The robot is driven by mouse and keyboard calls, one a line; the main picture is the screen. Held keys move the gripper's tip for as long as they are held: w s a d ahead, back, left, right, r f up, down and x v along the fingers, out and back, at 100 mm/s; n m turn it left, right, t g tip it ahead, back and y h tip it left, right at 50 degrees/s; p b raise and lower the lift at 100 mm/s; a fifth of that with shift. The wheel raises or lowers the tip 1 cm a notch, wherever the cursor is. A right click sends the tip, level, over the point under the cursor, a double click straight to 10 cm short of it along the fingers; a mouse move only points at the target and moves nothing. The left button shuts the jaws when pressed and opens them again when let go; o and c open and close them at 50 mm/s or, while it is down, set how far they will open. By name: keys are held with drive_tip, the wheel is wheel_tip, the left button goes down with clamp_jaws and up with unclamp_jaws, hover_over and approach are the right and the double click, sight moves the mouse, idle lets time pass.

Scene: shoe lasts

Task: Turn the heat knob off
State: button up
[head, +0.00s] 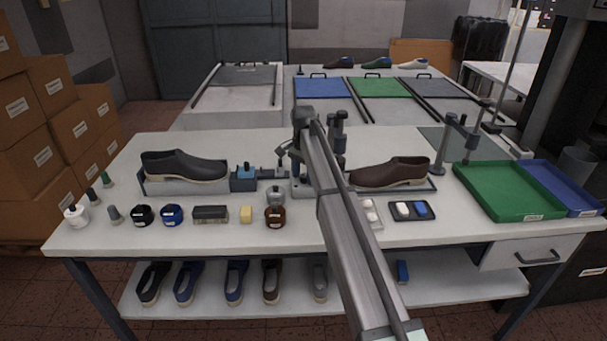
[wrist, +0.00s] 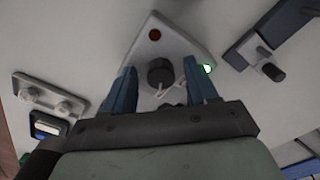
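A light-grey control box (wrist: 185,38) shows in the wrist view, with a round black knob (wrist: 160,72) near its middle. A dull red lamp (wrist: 154,34) sits beyond the knob, and a bright green lamp (wrist: 207,69) is lit at the right. Small white marks or parts show just below the knob; which way the knob points is unclear. My gripper (wrist: 160,68) is open, its two blue fingers apart on either side of the knob, with no clear contact. In the head view the box (head: 302,188) is partly hidden behind my arm.
A dark shoe (head: 185,165) on a stand is left of the box, and a brown shoe (head: 392,173) is at the right. A brown jar (head: 275,217) stands in front. A lever with a black tip (wrist: 272,71) is close right in the wrist view. A green tray (head: 508,214) lies far right.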

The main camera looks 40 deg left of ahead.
drive_tip(key=c, duration=1)
drive_tip(key=shift+n, duration=0.3)
drive_tip(key=n, duration=0.5)
drive_tip(key=shift+d+n, duration=0.1)
drive_tip(key=shift+n, duration=0.3)
drive_tip(key=n, duration=0.5)
drive_tip(key=shift+w, duration=0.1)
drive_tip(key=shift+n, duration=0.4)
drive_tip(key=o, duration=1)
drive_tip(key=shift+o, duration=0.2)
